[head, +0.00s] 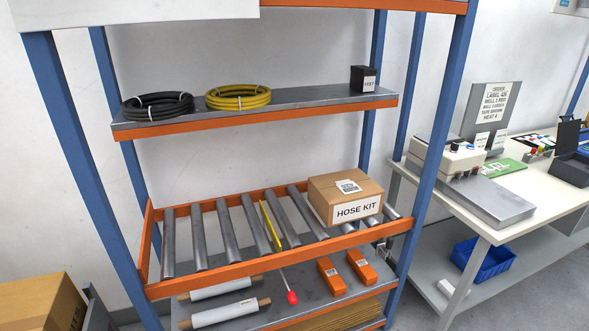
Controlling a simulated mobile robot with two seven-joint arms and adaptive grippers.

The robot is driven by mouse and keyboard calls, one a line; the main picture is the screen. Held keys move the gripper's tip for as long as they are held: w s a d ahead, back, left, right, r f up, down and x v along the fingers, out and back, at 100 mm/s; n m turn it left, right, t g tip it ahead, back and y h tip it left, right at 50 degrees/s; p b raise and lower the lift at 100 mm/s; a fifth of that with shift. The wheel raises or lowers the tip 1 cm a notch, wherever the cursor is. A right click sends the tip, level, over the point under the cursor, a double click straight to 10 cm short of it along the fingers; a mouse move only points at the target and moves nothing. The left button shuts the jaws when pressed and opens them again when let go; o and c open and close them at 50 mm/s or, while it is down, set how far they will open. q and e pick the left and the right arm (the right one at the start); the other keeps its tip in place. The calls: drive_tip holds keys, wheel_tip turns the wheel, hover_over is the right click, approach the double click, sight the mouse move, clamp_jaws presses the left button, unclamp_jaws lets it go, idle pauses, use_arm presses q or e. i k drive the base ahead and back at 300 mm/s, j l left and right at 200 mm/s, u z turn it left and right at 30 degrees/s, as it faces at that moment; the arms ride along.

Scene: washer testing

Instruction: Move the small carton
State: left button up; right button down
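A small brown carton labelled "HOSE KIT" (342,191) sits upright at the right end of the orange-framed roller shelf. A white code label is on its top. It rests on the metal rollers, close to the right rack post. Neither my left gripper nor my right gripper shows in the head view.
Above are black (157,106) and yellow hose coils (238,97) and a black box (363,79). Blue posts (443,130) frame the rack. A white workbench (503,227) stands right.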

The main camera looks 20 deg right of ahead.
sight(334, 208)
drive_tip(key=u, duration=0.3)
drive_tip(key=l+u, duration=0.35)
drive_tip(key=l, duration=0.15)
drive_tip(key=l+u, duration=0.35)
drive_tip(key=l, duration=0.2)
drive_tip(key=l+u, duration=0.1)
drive_tip(key=l, duration=0.65)
drive_tip(key=k+l+u, duration=0.1)
drive_tip(key=l, duration=0.65)
drive_tip(key=l+u, duration=0.1)
drive_tip(key=l, duration=0.6)
drive_tip(key=k, duration=0.05)
